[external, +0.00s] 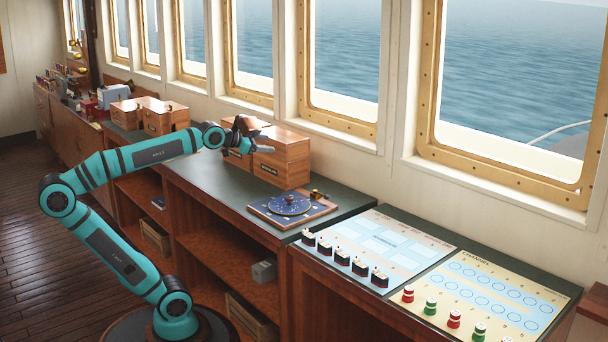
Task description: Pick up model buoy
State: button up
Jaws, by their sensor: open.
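Several small model buoys stand in a row along the front edge of the cream chart board (522,283), at the lower right. They alternate red and green with white bands: a red buoy (408,294), a green buoy (430,306), another red buoy (454,319) and another green buoy (479,332) show. The row is cut off by the bottom edge of the picture. My gripper (246,143) is open, beside the wooden boxes on the counter, far up and left of the buoys. Its fingers are small and partly dark in this view.
Several model ships (342,258) line the front of a pale blue board (400,236) left of the buoys. A round blue dial on a board (288,204) lies on the counter. Wooden boxes (281,157) stand near my gripper. Framed windows rise behind the counter.

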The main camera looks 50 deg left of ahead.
jog(key=w+d+r+m+g+h, duration=0.1)
jog(key=w+d+r+m+g, duration=0.15)
jog(key=w+d+m, duration=0.45)
jog(key=w+d+r+m+g+h, duration=0.1)
jog(key=w+d+r+m+g, duration=0.15)
jog(key=d, duration=0.85)
jog(key=w+d+f+m+g, duration=0.15)
jog(key=d+m, duration=0.25)
jog(key=d, duration=0.5)
jog(key=w+d+m+g, duration=0.25)
jog(key=d+m, duration=0.25)
jog(key=d, duration=0.4)
jog(key=m+g+y, duration=0.5)
jog(key=m, duration=1.1)
send_over(409, 288)
notch_tip(409, 288, down, 11)
jog(key=shift+n, duration=0.35)
notch_tip(409, 288, down, 17)
jog(key=shift+r, duration=0.2)
jog(key=c, duration=1.1)
